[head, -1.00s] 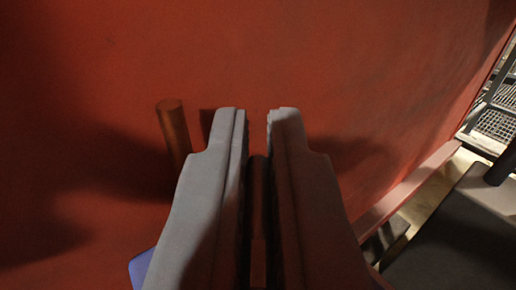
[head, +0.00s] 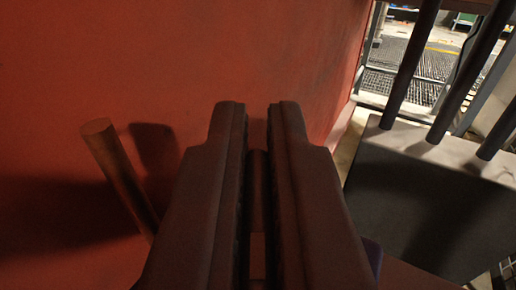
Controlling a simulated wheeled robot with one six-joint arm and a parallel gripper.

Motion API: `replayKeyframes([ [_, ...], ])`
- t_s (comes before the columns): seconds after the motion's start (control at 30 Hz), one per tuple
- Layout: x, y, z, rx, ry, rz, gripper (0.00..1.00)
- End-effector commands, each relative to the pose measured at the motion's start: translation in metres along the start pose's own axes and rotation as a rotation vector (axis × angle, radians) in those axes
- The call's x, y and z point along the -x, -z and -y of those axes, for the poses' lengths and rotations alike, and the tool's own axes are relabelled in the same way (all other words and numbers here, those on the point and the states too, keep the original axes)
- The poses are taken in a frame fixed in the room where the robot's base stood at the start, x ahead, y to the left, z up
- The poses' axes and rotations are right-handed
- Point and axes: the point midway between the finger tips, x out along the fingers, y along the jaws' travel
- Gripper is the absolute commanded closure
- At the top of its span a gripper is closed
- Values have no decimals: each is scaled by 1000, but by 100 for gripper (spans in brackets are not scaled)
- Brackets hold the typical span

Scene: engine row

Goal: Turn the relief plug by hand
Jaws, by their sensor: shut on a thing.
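My gripper (head: 258,115) points away from me toward a large red wall, its two long jaws nearly parallel with a narrow gap. It is shut on a reddish-brown round piece (head: 258,190) between the jaws, which I take to be the relief plug. Most of this piece is hidden by the jaws, so its full shape and its far end cannot be told. A brown rod (head: 120,170) with a flat round end stands to the left of the jaws, leaning; its lower end is hidden behind the left jaw.
The red wall (head: 200,50) fills the left and middle and ends at a right-hand edge. Beyond it stand a dark block (head: 410,200) with a pale top and several dark upright bars (head: 408,70). Metal grating (head: 425,60) lies farther back. A small blue part shows beside the right jaw.

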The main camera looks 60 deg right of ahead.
Motion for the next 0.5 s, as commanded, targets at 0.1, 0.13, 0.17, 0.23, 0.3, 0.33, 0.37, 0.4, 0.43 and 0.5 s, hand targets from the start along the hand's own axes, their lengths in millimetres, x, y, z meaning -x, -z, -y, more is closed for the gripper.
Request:
replayKeyframes([
  [0.1, 0, 2, 1, -2, -40, -2, 100],
  [0.13, 0, 2, 0, -2, -47, -2, 100],
  [0.17, 0, 2, 0, -1, -52, -2, 100],
  [0.23, 0, 2, 0, -1, -56, -2, 100],
  [0.3, 0, 3, -1, -1, -55, -2, 100],
  [0.33, 0, 3, -1, -1, -55, -2, 100],
  [0.37, 0, 3, -1, -1, -55, -3, 100],
  [0.4, 0, 3, -1, -2, -55, -3, 100],
  [0.43, 0, 3, -1, -2, -55, -3, 100],
  [0.5, 0, 3, -1, -2, -54, -3, 86],
])
